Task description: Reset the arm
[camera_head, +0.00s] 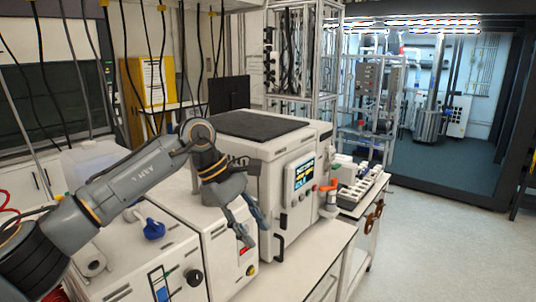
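My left arm comes in from the left, bent at the elbow, with its wrist hanging down in front of the white instruments. My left gripper (254,235) points down and slightly right, above the front of the bench. Its two fingers are apart, and I see nothing between them. My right gripper and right arm are out of view.
A large white reactor unit (288,175) with a screen stands just behind and right of the gripper. Hoses hang at upper left. Open floor (445,235) lies right.

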